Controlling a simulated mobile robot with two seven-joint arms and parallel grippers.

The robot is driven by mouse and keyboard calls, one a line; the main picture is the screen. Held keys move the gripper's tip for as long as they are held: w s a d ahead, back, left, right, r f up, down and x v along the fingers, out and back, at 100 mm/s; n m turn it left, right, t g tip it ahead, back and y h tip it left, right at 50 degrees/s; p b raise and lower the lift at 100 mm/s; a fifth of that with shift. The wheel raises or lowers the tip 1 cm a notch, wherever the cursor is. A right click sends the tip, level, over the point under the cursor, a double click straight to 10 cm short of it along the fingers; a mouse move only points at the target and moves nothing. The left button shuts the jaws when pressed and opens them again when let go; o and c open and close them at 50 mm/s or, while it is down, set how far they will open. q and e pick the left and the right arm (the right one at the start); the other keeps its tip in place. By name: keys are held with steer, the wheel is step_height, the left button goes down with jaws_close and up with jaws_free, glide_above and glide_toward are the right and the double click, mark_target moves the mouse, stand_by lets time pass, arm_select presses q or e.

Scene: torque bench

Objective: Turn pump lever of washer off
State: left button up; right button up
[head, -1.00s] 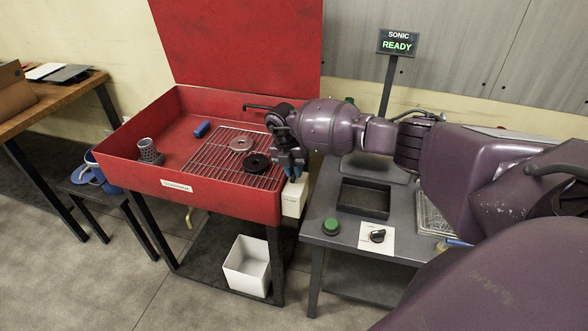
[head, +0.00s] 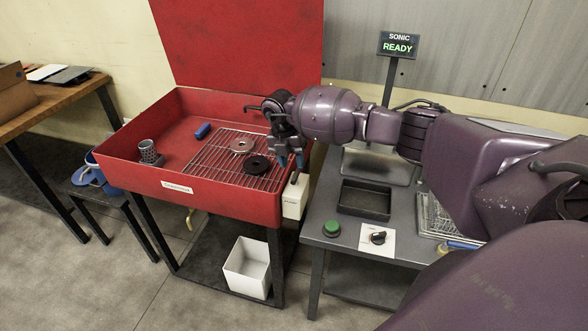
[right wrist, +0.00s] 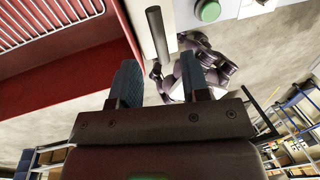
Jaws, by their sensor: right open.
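The red parts washer (head: 215,203) stands in the middle of the head view with its lid up. A white box (head: 294,200) is fixed at its front right corner. The dark pump lever (head: 294,178) shows on this box, just below the fingertips of my right gripper (head: 291,162). In the right wrist view the lever is a black bar (right wrist: 158,34) ahead of my right gripper (right wrist: 160,78), roughly in line with the gap between its fingers. The fingers are apart and nothing is between them. My left gripper is out of view.
The washer's grate (head: 240,160) holds two round discs. A grey bench to the right carries a green button (head: 331,229), a black knob (head: 378,238) and a black tray (head: 364,199). A white bin (head: 247,267) stands below the washer.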

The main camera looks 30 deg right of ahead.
step_height(320, 180, up, 7)
steer(key=w, duration=0.1)
steer(key=shift+a+f, duration=0.15)
steer(key=shift+a, duration=0.3)
steer(key=w+a+r+n+t+y, duration=0.1)
steer(key=a+r+t+y, duration=0.4)
steer(key=a, duration=0.4)
steer(key=w+a+r+n+t+y, duration=0.1)
steer(key=a+r+t+y, duration=0.2)
steer(key=a+y, duration=0.45)
steer(key=a+r+n+t+y, duration=0.1)
steer(key=a+r+t+y, duration=0.35)
steer(key=a, duration=0.45)
steer(key=s+d+f+m+t+h, duration=0.3)
steer(key=s+d+f+m+h, duration=0.25)
steer(key=f+m, duration=0.45)
steer(key=s+d+f+m+t+h, duration=0.3)
steer(key=s+d+f+m+h, duration=0.25)
steer(key=f+m, duration=0.4)
steer(key=s+d+f+m+g+h, duration=0.2)
steer(key=s+f, duration=0.5)
steer(key=s, duration=0.4)
steer(key=s+d+f+m+g+h, duration=0.2)
steer(key=s+f+m, duration=0.4)
steer(key=s, duration=0.5)
steer(key=shift+s+d+f+g+h, duration=0.15)
steer(key=shift+d+f+g+h, duration=0.35)
steer(key=shift+d+f, duration=0.45)
